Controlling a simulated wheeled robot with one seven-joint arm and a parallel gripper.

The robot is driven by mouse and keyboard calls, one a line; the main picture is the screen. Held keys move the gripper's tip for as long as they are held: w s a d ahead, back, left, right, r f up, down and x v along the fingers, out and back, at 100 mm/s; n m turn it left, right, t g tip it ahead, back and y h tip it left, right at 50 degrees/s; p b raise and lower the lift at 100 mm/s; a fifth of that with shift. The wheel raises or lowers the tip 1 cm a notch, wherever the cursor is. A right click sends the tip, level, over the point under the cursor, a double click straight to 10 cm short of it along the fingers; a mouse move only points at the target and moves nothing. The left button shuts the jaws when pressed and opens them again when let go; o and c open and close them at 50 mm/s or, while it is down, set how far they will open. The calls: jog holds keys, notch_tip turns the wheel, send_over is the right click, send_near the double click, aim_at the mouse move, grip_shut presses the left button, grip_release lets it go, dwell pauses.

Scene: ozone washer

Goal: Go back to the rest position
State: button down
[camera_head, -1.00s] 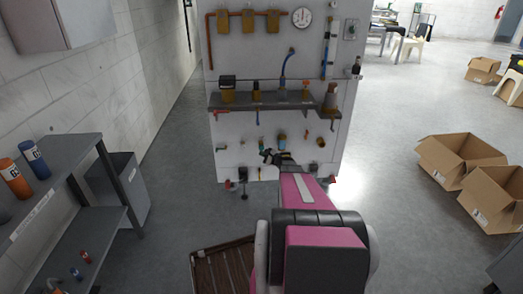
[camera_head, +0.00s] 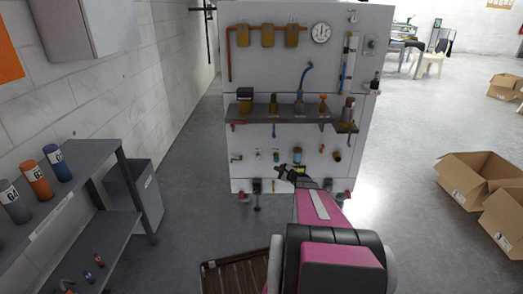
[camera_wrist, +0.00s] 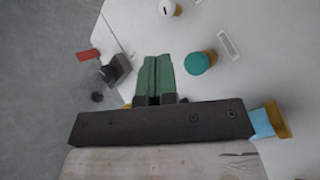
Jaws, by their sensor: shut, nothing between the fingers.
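My gripper (camera_head: 284,172) is at the end of my pink arm, in front of the lower part of the white ozone washer panel (camera_head: 260,180). In the wrist view its green fingers (camera_wrist: 154,78) are together with nothing between them. A teal-capped fitting (camera_wrist: 198,63) on the panel is just right of the fingers, apart from them as far as I can see. A dark bracket with a red handle (camera_wrist: 88,55) is to their left.
A grey shelf (camera_head: 290,112) with several fittings juts from the panel above my gripper. A shelf unit (camera_head: 75,165) with orange and blue cylinders stands at the left. Cardboard boxes (camera_head: 476,180) lie on the right. A brown slatted mat (camera_head: 232,272) is on the floor.

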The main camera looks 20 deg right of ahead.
jog(key=shift+a, duration=0.1)
jog(key=s+a+r+n+g, duration=0.3)
jog(key=s+a+n+g, duration=0.25)
jog(key=s+a, duration=0.35)
jog(key=s+a+r+n+g, duration=0.2)
jog(key=s+a+n+g, duration=0.4)
jog(key=a, duration=0.6)
jog(key=s+a+r+n+g+h, duration=0.1)
jog(key=s+r+n+h, duration=0.2)
jog(key=s, duration=0.5)
jog(key=s+a+r+n+g+h, duration=0.1)
jog(key=s+r+n+g+h, duration=0.1)
jog(key=s+n+h, duration=0.3)
jog(key=s+r, duration=0.1)
jog(key=s, duration=0.2)
jog(key=shift+s+n+h, duration=0.3)
jog(key=shift+s+n, duration=0.05)
jog(key=shift+s, duration=0.05)
jog(key=shift+f, duration=0.1)
